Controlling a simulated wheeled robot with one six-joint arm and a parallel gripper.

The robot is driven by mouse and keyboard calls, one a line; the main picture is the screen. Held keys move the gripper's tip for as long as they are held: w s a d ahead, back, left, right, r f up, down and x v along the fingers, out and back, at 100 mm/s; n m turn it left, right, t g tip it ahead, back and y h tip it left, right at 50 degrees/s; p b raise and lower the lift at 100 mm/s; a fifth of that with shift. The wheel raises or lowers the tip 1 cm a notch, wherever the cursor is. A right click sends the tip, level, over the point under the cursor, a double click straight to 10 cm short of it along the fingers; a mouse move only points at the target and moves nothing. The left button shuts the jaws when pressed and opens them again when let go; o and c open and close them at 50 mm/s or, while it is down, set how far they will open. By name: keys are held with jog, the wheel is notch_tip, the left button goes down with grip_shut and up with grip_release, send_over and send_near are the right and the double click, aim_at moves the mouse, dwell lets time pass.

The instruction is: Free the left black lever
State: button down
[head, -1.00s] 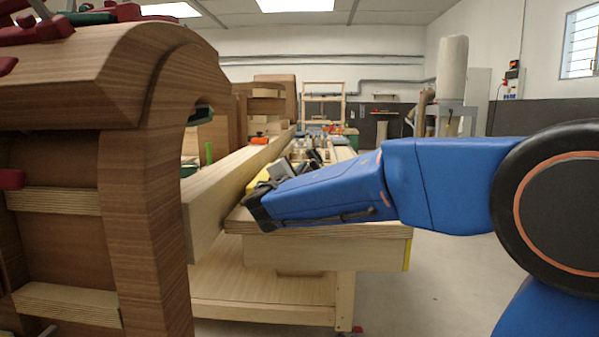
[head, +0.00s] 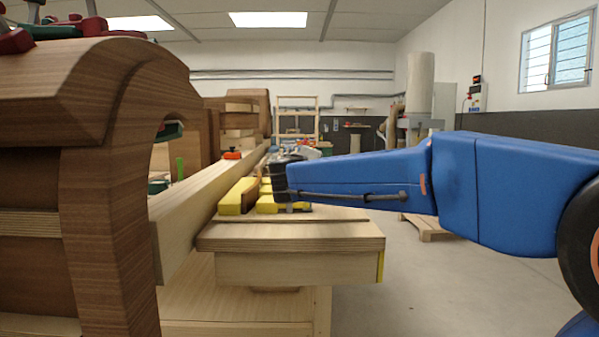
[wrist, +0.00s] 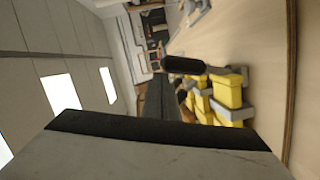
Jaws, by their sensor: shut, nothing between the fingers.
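My gripper (head: 280,180) is at the end of the blue arm, above the near end of the wooden bench, close over the yellow blocks. It is shut and holds nothing. In the wrist view a black rounded bar (wrist: 185,65), like a lever handle, lies close above the yellow blocks (wrist: 228,92). I cannot tell whether it is the left lever. A second lever cannot be made out. In the head view the levers are hidden behind my gripper or too small to see. Yellow blocks (head: 237,197) also show there, left of my gripper.
A long wooden beam (head: 190,215) runs along the bench's left side. A large curved wooden form (head: 95,190) stands at the near left, with clamps (head: 50,28) on top. The bench top (head: 300,230) is bare at its near edge. Open floor (head: 450,280) lies to the right.

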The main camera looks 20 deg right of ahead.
jog(key=shift+s+d+f+m+y, duration=0.2)
jog(key=shift+d+m, duration=0.25)
jog(key=shift+d, duration=0.15)
jog(key=shift+s+d+f+m+y, duration=0.1)
jog(key=shift+s+d+f+m, duration=0.1)
jog(key=shift+d+m, duration=0.35)
jog(key=shift+s+d+f+m+y, duration=0.1)
jog(key=shift+s+d+m, duration=0.1)
jog(key=shift+d+m, duration=0.35)
jog(key=shift+d+f, duration=0.1)
jog(key=shift+d, duration=0.05)
jog(key=shift+s, duration=0.1)
